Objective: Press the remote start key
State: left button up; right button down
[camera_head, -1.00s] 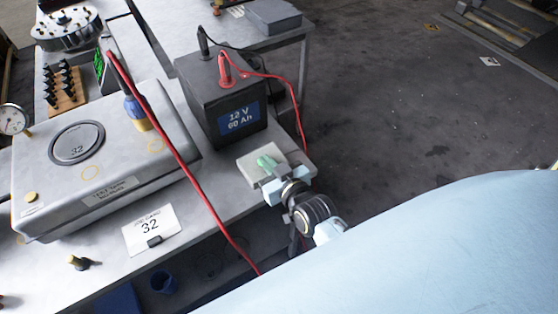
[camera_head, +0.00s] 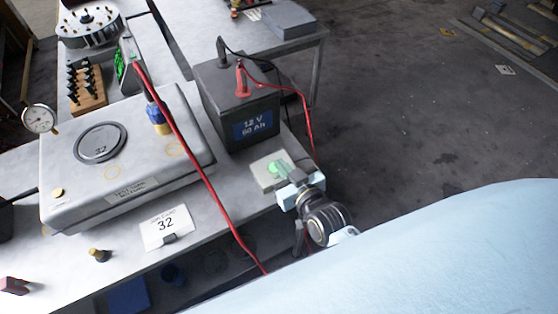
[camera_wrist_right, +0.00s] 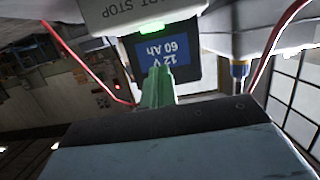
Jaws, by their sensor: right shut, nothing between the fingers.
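The remote is a small pale box (camera_head: 262,181) on the table's right end, in front of the battery. A round bright green patch, apparently its start key (camera_head: 273,172), shows on its top. My right gripper (camera_head: 284,172) is shut and empty, with its green fingertips over the box. In the right wrist view the shut green fingers (camera_wrist_right: 158,75) point toward the box (camera_wrist_right: 140,12), which bears upside-down lettering ending in STOP. A green glow (camera_wrist_right: 151,29) shows at its edge. Whether the fingertips touch the key cannot be told. My left gripper is not in view.
A dark 12 V battery (camera_head: 243,108) stands just behind the box. A red cable (camera_head: 195,160) crosses the table and hangs over its front edge.

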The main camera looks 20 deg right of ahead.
jog(key=v, duration=0.8)
dwell(0.6)
jog(key=s+f+n+g+b, duration=0.1)
jog(key=s+f+g+b, duration=0.4)
jog(key=f, duration=1.1)
jog(key=s+f+g, duration=0.3)
jog(key=s+f, duration=0.3)
jog(key=f, duration=1)
jog(key=s+d+f+g+b, duration=0.2)
jog(key=s+d+f+g, duration=0.1)
jog(key=s+f, duration=0.5)
jog(key=s+d+f+g+h+b, duration=0.1)
jog(key=s+d+f+g, duration=0.2)
jog(key=s+f, duration=0.5)
jog(key=s, duration=0.3)
jog(key=shift+b, duration=0.35)
